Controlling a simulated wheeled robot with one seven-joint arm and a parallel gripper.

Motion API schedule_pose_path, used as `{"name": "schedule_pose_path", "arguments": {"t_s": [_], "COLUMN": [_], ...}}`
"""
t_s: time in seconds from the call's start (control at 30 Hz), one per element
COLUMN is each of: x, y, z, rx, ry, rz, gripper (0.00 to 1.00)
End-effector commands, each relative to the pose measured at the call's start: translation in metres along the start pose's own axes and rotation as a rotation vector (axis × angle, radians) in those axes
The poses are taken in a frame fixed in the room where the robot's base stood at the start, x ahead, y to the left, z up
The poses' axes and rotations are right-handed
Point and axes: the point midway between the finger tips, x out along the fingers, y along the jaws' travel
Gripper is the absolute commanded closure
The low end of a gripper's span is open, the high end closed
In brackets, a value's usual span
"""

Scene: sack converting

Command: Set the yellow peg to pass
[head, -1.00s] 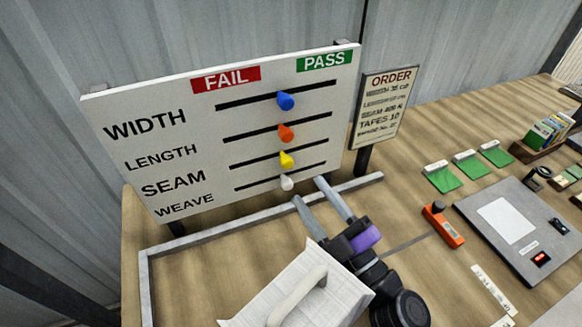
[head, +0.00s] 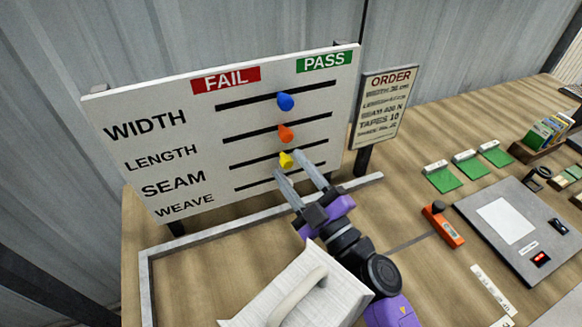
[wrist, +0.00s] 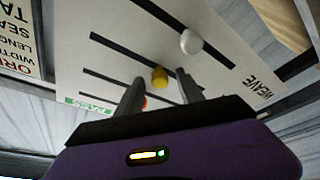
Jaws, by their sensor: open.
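The yellow peg (head: 286,160) sits near the middle of its slot, the third one down, on the white board (head: 120,105). It also shows in the wrist view (wrist: 160,77). The board has a red FAIL label (head: 225,79) at left and a green PASS label (head: 324,62) at right. My gripper (head: 287,163) is open, its two fingers pointing at the board. In the wrist view the fingers lie either side of the yellow peg, which appears just beyond their tips; I cannot tell whether they touch it.
The blue peg (head: 285,101) and orange peg (head: 286,133) sit mid-slot above. The white peg (wrist: 191,41) is in the slot below, hidden by my gripper in the head view. An order sign (head: 383,105) stands to the right, and a metal rail (head: 225,231) runs below the board.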

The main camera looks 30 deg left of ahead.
Motion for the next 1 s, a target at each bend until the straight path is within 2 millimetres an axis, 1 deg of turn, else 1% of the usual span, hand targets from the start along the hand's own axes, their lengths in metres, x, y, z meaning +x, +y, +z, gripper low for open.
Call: {"name": "schedule_pose_path", "arguments": {"t_s": [0.2, 0.5, 0.57, 0.6, 0.73, 1.0], "x": [0.0077, 0.0084, 0.0084, 0.0084, 0.0083, 0.0082], "y": [0.0002, 0.0004, 0.0004, 0.0004, 0.0004, 0.0002], "z": [-0.0005, -0.0005, -0.0005, -0.0005, -0.0005, -0.0004], "rx": [-0.001, -0.001, -0.001, -0.001, -0.001, 0.000], "ry": [0.001, 0.001, 0.001, 0.001, 0.001, 0.000], "rz": [0.000, 0.001, 0.001, 0.001, 0.001, 0.001], "gripper": [0.55, 0.55, 0.67, 0.75, 1.00, 1.00]}}
